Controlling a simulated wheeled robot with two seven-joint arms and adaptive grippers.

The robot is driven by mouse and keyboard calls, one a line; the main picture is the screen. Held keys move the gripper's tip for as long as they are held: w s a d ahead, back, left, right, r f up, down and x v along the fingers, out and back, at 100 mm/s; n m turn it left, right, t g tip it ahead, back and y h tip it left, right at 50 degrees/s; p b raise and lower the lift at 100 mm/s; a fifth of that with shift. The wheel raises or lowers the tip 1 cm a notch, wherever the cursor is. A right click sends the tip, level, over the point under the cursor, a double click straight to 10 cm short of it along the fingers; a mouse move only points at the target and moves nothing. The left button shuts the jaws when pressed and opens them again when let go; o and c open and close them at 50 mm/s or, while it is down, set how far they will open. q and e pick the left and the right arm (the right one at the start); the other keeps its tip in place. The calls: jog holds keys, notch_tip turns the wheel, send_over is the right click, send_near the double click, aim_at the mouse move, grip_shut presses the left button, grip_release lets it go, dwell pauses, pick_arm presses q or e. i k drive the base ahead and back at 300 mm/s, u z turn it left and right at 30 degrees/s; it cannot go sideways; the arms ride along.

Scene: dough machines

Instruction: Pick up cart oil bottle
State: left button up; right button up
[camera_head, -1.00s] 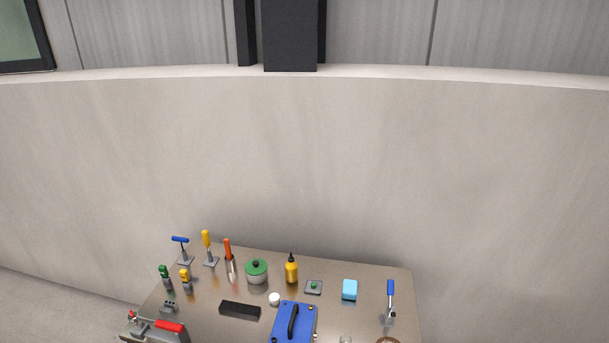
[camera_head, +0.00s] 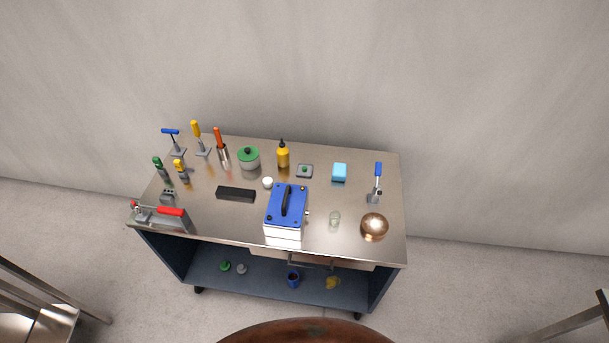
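A yellow bottle with a black pointed cap (camera_head: 283,156), which looks like the oil bottle, stands upright near the back middle of the steel cart top (camera_head: 240,218). A lidded pot with a green lid (camera_head: 248,159) stands just to its left, and a small grey plate with a green knob (camera_head: 304,171) lies to its right. Neither of my grippers shows in the head view.
A blue and white box with a black handle (camera_head: 286,210) stands in front of the bottle. A black bar (camera_head: 236,194), a light blue block (camera_head: 339,172) and a copper bowl (camera_head: 374,226) are also on top. Upright tools crowd the left end. The wall is close behind.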

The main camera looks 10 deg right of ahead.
aim_at(283, 154)
jog(key=u, duration=2.3)
jog(key=k, duration=0.8)
jog(key=z, duration=1.15)
